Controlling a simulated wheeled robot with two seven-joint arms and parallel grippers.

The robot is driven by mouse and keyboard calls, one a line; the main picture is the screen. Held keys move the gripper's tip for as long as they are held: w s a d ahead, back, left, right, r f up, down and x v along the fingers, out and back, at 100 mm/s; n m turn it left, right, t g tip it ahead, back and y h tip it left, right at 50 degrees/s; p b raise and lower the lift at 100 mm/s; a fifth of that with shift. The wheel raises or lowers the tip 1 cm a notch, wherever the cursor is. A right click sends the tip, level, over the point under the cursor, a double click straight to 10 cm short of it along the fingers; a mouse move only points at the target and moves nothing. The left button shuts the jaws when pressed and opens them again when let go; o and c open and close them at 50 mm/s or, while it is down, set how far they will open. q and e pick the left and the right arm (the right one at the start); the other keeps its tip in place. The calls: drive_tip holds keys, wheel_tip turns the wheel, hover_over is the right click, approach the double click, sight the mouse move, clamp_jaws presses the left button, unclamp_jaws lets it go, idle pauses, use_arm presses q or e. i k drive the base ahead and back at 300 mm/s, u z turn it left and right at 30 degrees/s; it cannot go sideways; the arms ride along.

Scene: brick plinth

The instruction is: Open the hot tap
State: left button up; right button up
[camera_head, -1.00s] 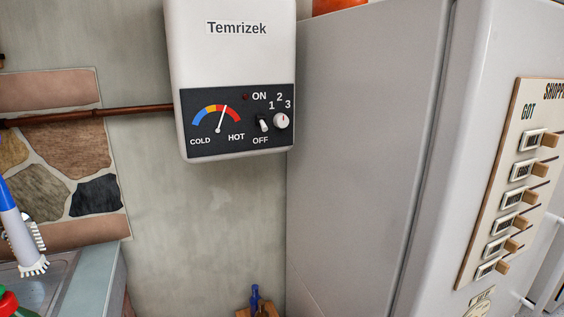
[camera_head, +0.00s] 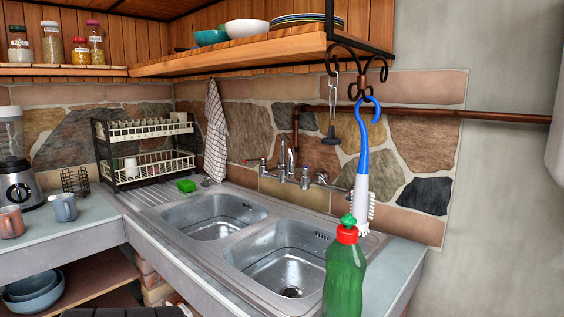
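The tap set (camera_head: 287,165) stands against the stone wall behind the double sink, with an upright metal spout in the middle. A handle with a small red mark (camera_head: 262,167) is on its left side. Another metal handle (camera_head: 305,178) is on its right side. The handles are small here, and I cannot tell whether either is turned on. No running water is visible. Neither of my grippers is in view.
The double sink (camera_head: 232,240) has two empty-looking basins. A green bottle (camera_head: 344,280) stands at the front right. A blue-handled brush (camera_head: 362,160) hangs from the shelf (camera_head: 250,58). A dish rack (camera_head: 108,170) and mugs (camera_head: 63,207) are at the left.

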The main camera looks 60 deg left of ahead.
sight(263, 160)
drive_tip(key=u, duration=2.5)
drive_tip(key=k, duration=0.35)
drive_tip(key=u, duration=1.4)
drive_tip(key=i, duration=1.5)
drive_tip(key=z, duration=0.85)
